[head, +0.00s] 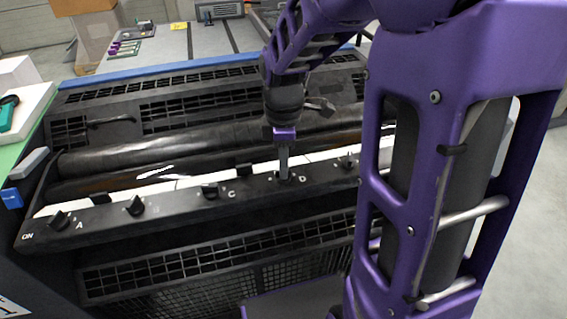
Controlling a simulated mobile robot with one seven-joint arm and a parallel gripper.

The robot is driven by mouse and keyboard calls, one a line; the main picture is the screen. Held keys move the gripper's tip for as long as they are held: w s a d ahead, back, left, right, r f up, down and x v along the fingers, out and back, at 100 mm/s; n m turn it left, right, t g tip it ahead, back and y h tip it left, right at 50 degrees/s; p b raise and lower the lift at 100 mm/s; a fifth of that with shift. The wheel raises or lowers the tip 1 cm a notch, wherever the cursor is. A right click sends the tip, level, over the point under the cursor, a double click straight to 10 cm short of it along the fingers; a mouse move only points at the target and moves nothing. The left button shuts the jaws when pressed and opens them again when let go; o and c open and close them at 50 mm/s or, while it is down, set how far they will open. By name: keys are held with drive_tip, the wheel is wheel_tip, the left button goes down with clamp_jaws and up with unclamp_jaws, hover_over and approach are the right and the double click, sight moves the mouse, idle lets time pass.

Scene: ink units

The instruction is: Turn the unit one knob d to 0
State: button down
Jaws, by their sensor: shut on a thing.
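The ink unit's black front panel (110,219) carries a row of knobs with white letters. Knob A (60,220), knob B (135,206) and knob C (210,191) stand free to the left. Knob D (284,178) is largely hidden by my gripper (284,172), which points down onto it and is shut on it. The letter D shows just right of the fingertips. The knob's pointing direction and any scale marks are not visible.
Black rollers (160,155) lie behind the panel. Another knob (347,162) stands to the right, partly near my purple arm. A black grille (200,262) is below the panel. A white box (22,110) with a teal tool is at the left.

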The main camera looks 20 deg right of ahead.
drive_tip(key=c, duration=0.9)
unclamp_jaws()
wheel_tip(320, 180, up, 18)
drive_tip(key=p, duration=0.1)
drive_tip(key=shift+f, duration=0.25)
